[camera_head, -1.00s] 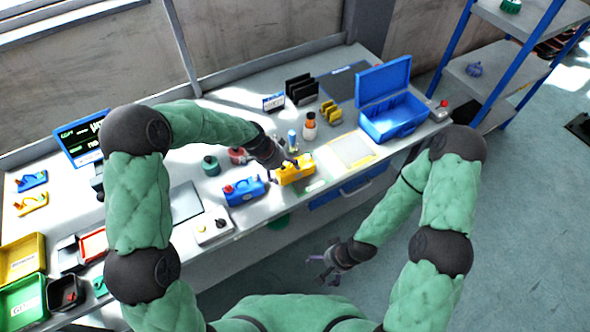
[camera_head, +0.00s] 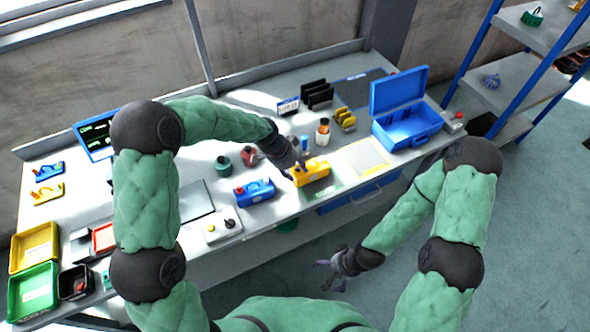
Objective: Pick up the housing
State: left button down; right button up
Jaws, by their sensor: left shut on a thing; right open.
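A yellow housing (camera_head: 313,173) is near the front edge of the workbench, just left of a green-marked strip. My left gripper (camera_head: 298,168) is shut on its left upper part; the fingers are small and partly hidden by the wrist. I cannot tell whether the housing is clear of the bench top. A similar blue housing (camera_head: 254,192) stands on the bench to its left. My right gripper (camera_head: 332,276) is open and empty, in front of the bench and low over the floor.
An open blue case (camera_head: 410,132) stands at the bench's right end. A bottle (camera_head: 323,131) and yellow slotted holder (camera_head: 345,119) stand behind the housing. Yellow (camera_head: 35,245) and green bins are far left.

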pick_arm(q)
jog(key=s+r+p, duration=0.2)
jog(key=s+r, duration=0.8)
jog(key=s, duration=0.3)
jog(key=shift+s+d+r+p, duration=0.3)
jog(key=shift+d+p, duration=0.05)
jog(key=shift+d, duration=0.05)
jog(key=shift+w, duration=0.1)
jog(key=w+a, duration=0.2)
jog(key=w, duration=1.1)
jog(key=shift+w, duration=0.25)
dwell(0.3)
jog(key=shift+f, duration=0.15)
jog(key=shift+f+b, duration=4.2)
jog(key=shift+f, duration=1.8)
